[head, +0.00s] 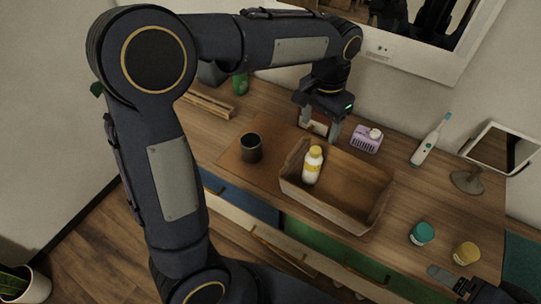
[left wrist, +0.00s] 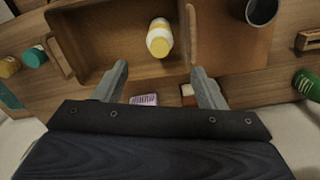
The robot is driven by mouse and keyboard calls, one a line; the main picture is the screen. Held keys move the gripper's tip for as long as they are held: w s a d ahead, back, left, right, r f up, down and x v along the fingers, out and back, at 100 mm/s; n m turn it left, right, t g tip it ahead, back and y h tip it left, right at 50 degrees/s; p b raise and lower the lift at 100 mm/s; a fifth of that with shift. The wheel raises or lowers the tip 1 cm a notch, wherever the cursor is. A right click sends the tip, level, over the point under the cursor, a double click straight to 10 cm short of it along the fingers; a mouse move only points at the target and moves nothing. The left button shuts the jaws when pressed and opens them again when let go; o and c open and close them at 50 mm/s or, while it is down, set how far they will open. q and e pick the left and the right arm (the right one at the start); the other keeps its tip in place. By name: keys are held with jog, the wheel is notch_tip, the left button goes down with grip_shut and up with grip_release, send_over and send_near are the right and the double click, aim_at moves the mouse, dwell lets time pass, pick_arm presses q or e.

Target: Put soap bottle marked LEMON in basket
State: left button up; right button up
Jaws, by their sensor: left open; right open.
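A white bottle with a yellow band and yellow cap (head: 313,165) stands inside the wooden basket (head: 340,213), near its left end. It also shows inside the basket in the left wrist view (left wrist: 159,38). Its lettering is too small to read. My left gripper (head: 320,137) is open and empty above the counter just behind the basket, apart from the bottle. In the left wrist view its two fingers (left wrist: 158,72) are spread with nothing between them. My right gripper (head: 464,286) is only partly in view at the lower right corner, open and away from the basket.
A dark cup (head: 250,147) stands left of the basket. A purple caddy (head: 366,140), an electric toothbrush (head: 430,142) and a tilted mirror (head: 500,148) are behind and right. A teal jar (head: 421,233) and a yellow jar (head: 466,253) stand right. A green bottle (head: 240,84) is at the back left.

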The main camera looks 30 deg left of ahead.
pick_arm(q)
jog(key=s+a+r+n+t+h, duration=0.25)
jog(key=s+a, duration=0.45)
jog(key=s, duration=0.5)
jog(key=s+f+n+t+h, duration=0.1)
jog(key=s+f+n+t, duration=0.2)
jog(key=s, duration=0.7)
jog(key=shift+d+f, duration=0.15)
jog(key=shift+f, duration=0.2)
